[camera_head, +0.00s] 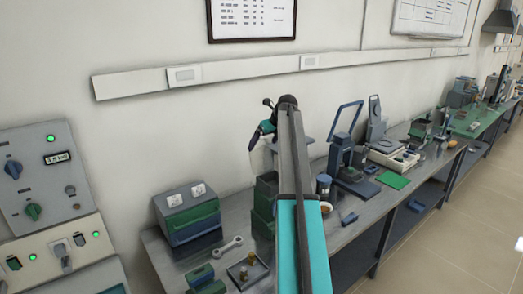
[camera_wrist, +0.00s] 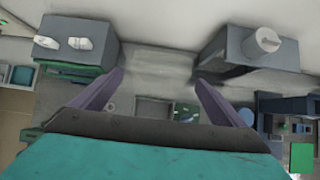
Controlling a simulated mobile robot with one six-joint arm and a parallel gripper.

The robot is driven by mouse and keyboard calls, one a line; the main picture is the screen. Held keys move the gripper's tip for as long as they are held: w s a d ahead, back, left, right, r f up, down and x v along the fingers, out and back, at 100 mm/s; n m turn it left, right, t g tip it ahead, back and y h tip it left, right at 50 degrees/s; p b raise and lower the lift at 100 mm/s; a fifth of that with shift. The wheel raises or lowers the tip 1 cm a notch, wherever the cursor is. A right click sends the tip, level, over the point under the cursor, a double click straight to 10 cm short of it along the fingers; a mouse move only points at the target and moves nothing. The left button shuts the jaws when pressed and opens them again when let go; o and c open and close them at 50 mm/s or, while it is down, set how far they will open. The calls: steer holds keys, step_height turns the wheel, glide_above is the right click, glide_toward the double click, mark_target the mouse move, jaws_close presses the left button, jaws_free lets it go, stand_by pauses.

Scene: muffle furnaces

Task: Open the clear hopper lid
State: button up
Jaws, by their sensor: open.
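I cannot clearly make out a clear hopper lid in either view. A dark green machine (camera_head: 265,205) stands on the bench, partly hidden behind my arm. In the wrist view a grey box-shaped machine (camera_wrist: 232,48) with a pale round cylinder (camera_wrist: 262,42) on it stands at upper right; I cannot tell whether the cylinder belongs to the hopper. My gripper (camera_wrist: 160,78) is open, its two fingers wide apart with nothing between them. It is apart from the machines on both sides. In the head view, my arm hides part of the bench.
A grey-green box with two sockets (camera_head: 188,212) stands on the bench (camera_head: 215,262) at left. A wrench (camera_head: 229,245) and a small tray (camera_head: 240,283) lie nearby. A blue-framed device (camera_head: 350,160) stands right of my arm. A control panel (camera_head: 45,180) is at far left.

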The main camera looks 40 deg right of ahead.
steer(key=b+v, duration=0.2)
steer(key=v, duration=0.6)
steer(key=shift+r+b, duration=0.3)
steer(key=shift+s+f, duration=0.1)
steer(key=shift+s, duration=0.05)
